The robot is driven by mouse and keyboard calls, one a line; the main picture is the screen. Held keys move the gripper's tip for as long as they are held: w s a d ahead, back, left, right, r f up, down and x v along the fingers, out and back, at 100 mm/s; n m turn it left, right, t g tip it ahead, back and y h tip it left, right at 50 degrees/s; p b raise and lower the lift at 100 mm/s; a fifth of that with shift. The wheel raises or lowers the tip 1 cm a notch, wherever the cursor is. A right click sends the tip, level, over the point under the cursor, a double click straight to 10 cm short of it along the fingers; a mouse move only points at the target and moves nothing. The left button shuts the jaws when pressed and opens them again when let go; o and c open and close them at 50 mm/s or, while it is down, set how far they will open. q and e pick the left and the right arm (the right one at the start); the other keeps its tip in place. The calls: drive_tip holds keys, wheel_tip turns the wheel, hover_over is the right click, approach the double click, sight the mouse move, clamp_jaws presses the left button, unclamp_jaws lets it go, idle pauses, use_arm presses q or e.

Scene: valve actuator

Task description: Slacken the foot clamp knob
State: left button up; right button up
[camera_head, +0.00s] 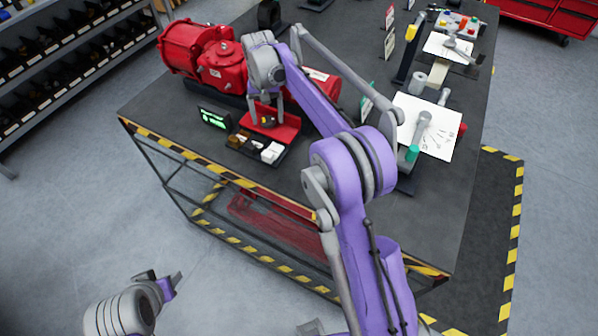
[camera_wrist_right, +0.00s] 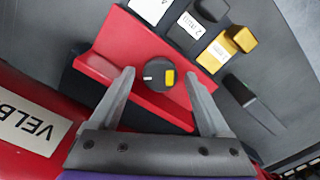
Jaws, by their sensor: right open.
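A round black knob (camera_wrist_right: 159,74) with a yellow mark and a white mark sits on a red bracket (camera_wrist_right: 103,47) in the right wrist view. The bracket also shows in the head view (camera_head: 288,131) at the foot of the red actuator. My right gripper (camera_wrist_right: 158,76) is open, with one finger on each side of the knob and a gap to both. In the head view the right gripper (camera_head: 265,112) points down over the bracket and partly hides the knob. My left gripper (camera_head: 163,281) is low at the left, away from the table; its jaw opening is unclear.
The red actuator body (camera_head: 222,68) stands behind the right gripper. A small display with green text (camera_head: 214,118) and a black tray of labelled blocks (camera_head: 241,141) are near the table's front edge. White sheets with tools lie at the right (camera_head: 440,137). The front table corner is bare.

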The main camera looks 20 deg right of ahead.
sight(268, 121)
drive_tip(key=shift+d+m, duration=0.1)
drive_tip(key=shift+m, duration=1.1)
drive_tip(key=m, duration=0.4)
drive_tip(key=shift+b, duration=0.35)
wheel_tip(268, 121, up, 11)
drive_tip(key=p, duration=0.1)
use_arm(q)
drive_tip(key=f+b, duration=0.1)
drive_tip(key=s+f+b, duration=0.1)
drive_tip(key=f, duration=0.1)
drive_tip(key=shift+s, duration=0.1)
use_arm(e)
drive_tip(key=s+f+n+t, duration=0.1)
drive_tip(key=s+f+n, duration=0.2)
drive_tip(key=s, duration=0.8)
drive_tip(key=s+f+n+t, duration=0.2)
drive_tip(key=s+f, duration=0.3)
drive_tip(key=s, duration=0.5)
drive_tip(key=s+f+n+t, duration=0.1)
drive_tip(key=s+f+n, duration=0.3)
drive_tip(key=s, duration=0.7)
drive_tip(key=shift+s+a+t, duration=0.3)
drive_tip(key=shift+a+t, duration=0.05)
drive_tip(key=shift+t, duration=0.05)
